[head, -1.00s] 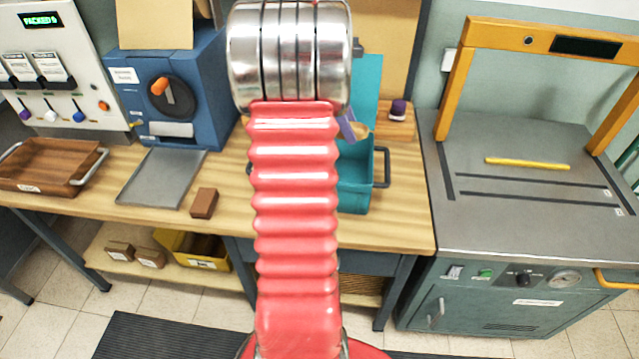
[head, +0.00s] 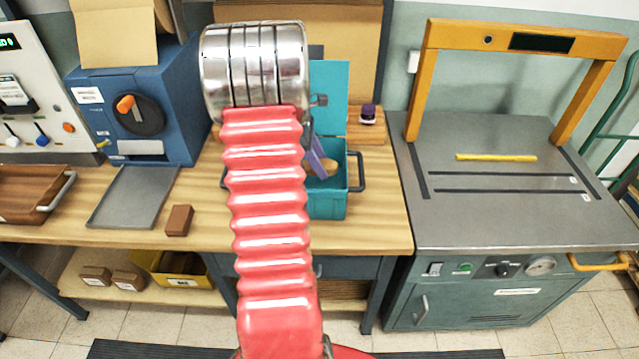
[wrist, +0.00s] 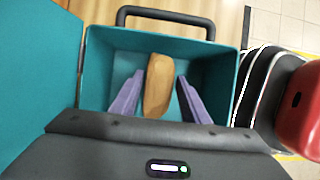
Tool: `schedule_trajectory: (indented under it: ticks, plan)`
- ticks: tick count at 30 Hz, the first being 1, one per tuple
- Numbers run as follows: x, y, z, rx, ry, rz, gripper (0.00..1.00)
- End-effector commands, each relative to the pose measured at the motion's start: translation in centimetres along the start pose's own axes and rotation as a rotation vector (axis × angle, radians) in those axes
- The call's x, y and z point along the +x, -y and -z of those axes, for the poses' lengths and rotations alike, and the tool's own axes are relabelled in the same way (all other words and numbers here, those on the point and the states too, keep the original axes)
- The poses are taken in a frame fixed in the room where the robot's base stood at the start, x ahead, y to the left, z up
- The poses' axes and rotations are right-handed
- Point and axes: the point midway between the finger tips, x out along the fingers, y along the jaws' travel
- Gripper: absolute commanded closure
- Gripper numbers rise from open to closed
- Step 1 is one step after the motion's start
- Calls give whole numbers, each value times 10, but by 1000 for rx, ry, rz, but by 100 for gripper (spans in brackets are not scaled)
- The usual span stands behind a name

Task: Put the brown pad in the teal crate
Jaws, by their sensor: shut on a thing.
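The teal crate (head: 328,205) stands on the wooden bench with its lid up at the back. It also fills much of the wrist view (wrist: 215,65). My gripper (head: 320,165) has purple fingers, which point down into the crate's open top. In the wrist view my gripper (wrist: 157,100) is shut on a tan-brown, elongated pad (wrist: 157,75), with one finger on each side. The pad (head: 327,167) shows partly at the crate opening in the head view. I cannot tell whether it touches the crate floor. My red arm hides the crate's left part.
A dark brown block (head: 178,220) lies on the bench beside a grey tray (head: 130,197). The crate has dark side handles. A grey machine with an orange frame (head: 515,40) stands to the right.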

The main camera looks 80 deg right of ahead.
Motion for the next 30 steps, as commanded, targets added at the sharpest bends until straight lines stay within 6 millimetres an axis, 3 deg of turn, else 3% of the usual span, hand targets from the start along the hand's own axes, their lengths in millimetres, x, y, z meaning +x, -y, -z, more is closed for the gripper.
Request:
schedule_trajectory:
  ticks: [6, 19, 30]
  plan:
    - [30, 0, 13, 0, 1, 1, 80]
    - [37, 0, 16, 1, 1, 1, 80]
    - [69, 0, 30, 1, 1, 0, 80]
